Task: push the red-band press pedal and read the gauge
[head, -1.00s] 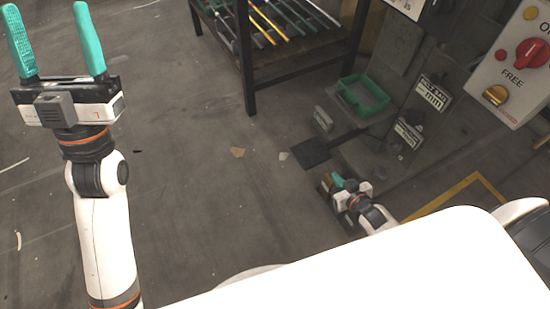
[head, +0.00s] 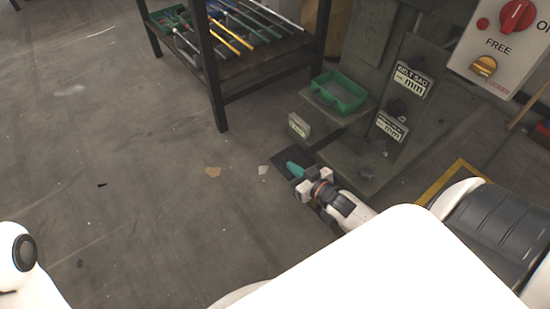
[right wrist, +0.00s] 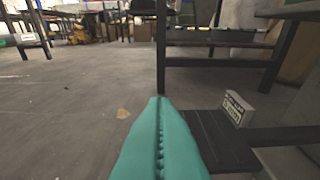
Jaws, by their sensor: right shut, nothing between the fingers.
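My right gripper (head: 294,170) is low by the machine base, with its teal fingers shut together and empty. In the right wrist view the shut fingers (right wrist: 158,140) point forward, just above the floor. A dark flat pedal plate (right wrist: 220,140) lies right beside them. In the head view the plate (head: 281,160) is partly hidden behind the gripper. I cannot tell if the fingers touch it. I see no red band on it, and no gauge dial shows. My left gripper is out of view.
A green tray (head: 337,95) sits on the grey machine base, beside labelled plates (head: 391,127). A control box (head: 505,45) with a red knob is at upper right. A rack (head: 215,85) holding rods stands behind. Floor to the left is clear.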

